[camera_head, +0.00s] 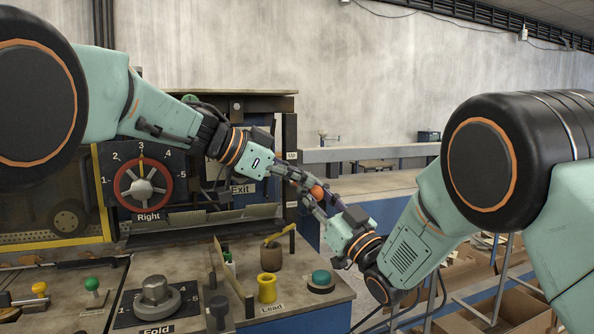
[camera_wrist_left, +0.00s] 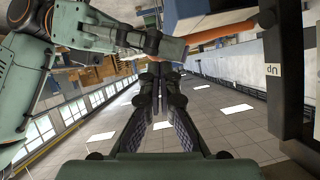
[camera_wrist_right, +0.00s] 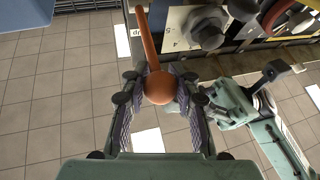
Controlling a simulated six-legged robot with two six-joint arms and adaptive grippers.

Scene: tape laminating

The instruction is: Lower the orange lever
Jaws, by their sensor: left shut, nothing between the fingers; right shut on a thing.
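The orange lever (camera_head: 317,193) is mostly hidden between my two grippers in the head view. In the right wrist view its round orange knob (camera_wrist_right: 160,88) sits between the fingers of my right gripper (camera_wrist_right: 159,76), and its shaft runs up the picture. My right gripper (camera_head: 322,198) is shut on the lever. My left gripper (camera_head: 308,187) is shut and empty, close beside the lever and right gripper. In the left wrist view its fingertips (camera_wrist_left: 155,75) meet, and the lever (camera_wrist_left: 218,32) crosses above right of them.
An "Up" label (camera_wrist_left: 268,74) shows on a dark post by the lever. The console holds a red-ringed dial (camera_head: 142,187), a grey knob (camera_head: 155,296), a yellow cup (camera_head: 267,288) and a green button (camera_head: 321,278). Cardboard boxes (camera_head: 470,317) lie at lower right.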

